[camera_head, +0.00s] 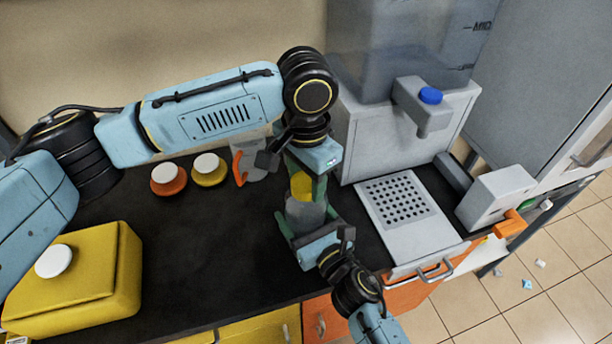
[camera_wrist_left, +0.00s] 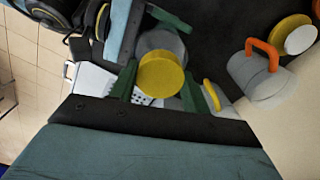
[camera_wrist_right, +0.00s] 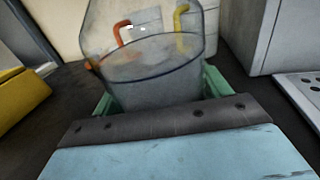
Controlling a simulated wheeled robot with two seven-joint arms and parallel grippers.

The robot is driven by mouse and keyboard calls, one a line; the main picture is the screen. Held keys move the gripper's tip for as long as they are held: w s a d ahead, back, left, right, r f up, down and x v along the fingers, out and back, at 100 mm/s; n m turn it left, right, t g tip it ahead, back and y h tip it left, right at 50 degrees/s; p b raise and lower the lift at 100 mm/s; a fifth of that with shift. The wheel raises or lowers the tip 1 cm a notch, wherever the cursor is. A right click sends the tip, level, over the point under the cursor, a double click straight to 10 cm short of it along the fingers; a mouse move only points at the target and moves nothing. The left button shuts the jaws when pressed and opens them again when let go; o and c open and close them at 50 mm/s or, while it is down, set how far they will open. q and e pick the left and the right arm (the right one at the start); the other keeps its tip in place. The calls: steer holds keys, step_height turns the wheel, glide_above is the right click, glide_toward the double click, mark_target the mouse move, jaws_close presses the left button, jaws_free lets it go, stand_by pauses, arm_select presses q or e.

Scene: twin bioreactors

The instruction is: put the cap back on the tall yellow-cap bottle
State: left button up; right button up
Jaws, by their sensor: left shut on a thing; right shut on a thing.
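The yellow cap (camera_head: 302,186) is between the fingers of my left gripper (camera_head: 304,178), which is shut on it. It also shows in the left wrist view as a yellow disc (camera_wrist_left: 162,75). The tall bottle (camera_head: 306,214) is grey and translucent and stands just below the cap. My right gripper (camera_head: 304,232) is shut on the bottle from the near side. In the right wrist view the clear bottle (camera_wrist_right: 145,65) stands between the green fingers, with its top cut off by the frame. I cannot tell whether the cap touches the bottle's neck.
A jug with an orange handle (camera_head: 238,165) and two white-topped containers, orange (camera_head: 168,180) and yellow (camera_head: 208,171), stand behind left. A yellow canister (camera_head: 85,275) is at front left. The dispenser (camera_head: 398,135) and perforated tray (camera_head: 400,215) are right. The dark counter's middle-left is clear.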

arm_select(q)
steer(key=m, duration=0.7)
steer(key=shift+m, duration=0.4)
steer(key=m, duration=0.7)
steer(key=o, duration=1.2)
steer(key=shift+c, duration=0.2)
step_height(320, 180, up, 12)
